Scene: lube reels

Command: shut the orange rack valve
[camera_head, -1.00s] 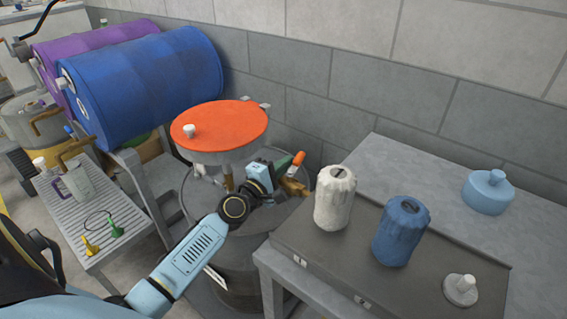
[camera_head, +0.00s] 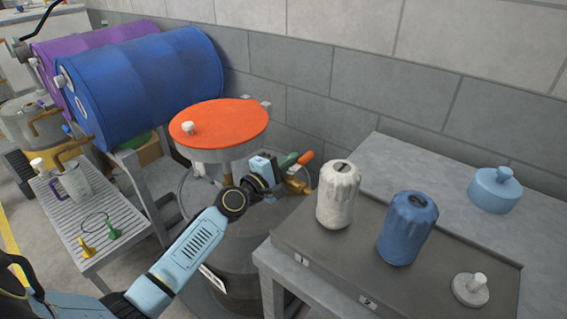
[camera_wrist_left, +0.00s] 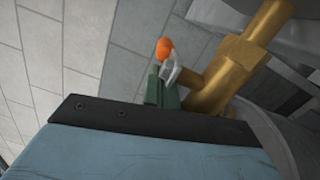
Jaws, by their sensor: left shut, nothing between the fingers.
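The orange rack valve has a brass body (camera_head: 296,186) and a lever with an orange tip (camera_head: 305,157), to the right of the orange disc. In the left wrist view the brass body (camera_wrist_left: 238,65) fills the upper right, and the orange tip (camera_wrist_left: 163,48) stands on a grey lever. My left gripper (camera_head: 288,160) has green fingers and is shut and empty, close beside the orange tip. In the left wrist view the green fingers (camera_wrist_left: 163,92) are just below the lever; I cannot tell whether they touch it. My right gripper is not in view.
The orange disc (camera_head: 220,122) stands above a grey drum (camera_head: 240,245). A blue drum (camera_head: 150,85) lies at the left. A table at the right holds a white container (camera_head: 338,196), a blue container (camera_head: 407,230) and a light blue lidded pot (camera_head: 495,190). A wall stands close behind.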

